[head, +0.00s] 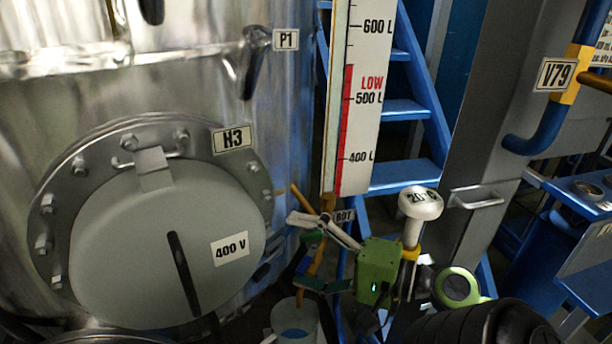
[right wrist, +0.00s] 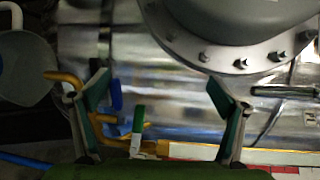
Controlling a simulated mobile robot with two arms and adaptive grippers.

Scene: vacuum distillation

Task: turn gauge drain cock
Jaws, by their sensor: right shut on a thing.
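The level gauge (head: 357,95) is a tall white board with a red LOW band. Brass piping (head: 328,202) runs down from its lower end. My right gripper (head: 308,254) reaches in from the right, just below the gauge, around this piping. In the right wrist view its two fingers (right wrist: 165,100) stand on either side of a small green lever (right wrist: 138,125), which looks like the drain cock's handle. The gripper is shut on the cock, though finger contact is hard to see. A blue lever (right wrist: 115,95) is beside it. My left gripper is not in view.
A grey bucket (head: 295,328) stands below the brass piping; it also shows in the right wrist view (right wrist: 25,75). The steel vessel with a round hatch (head: 150,240) is on the left. Blue steps (head: 404,177) are behind the gauge. A white-topped 20 °C dial (head: 420,203) is close to my gripper.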

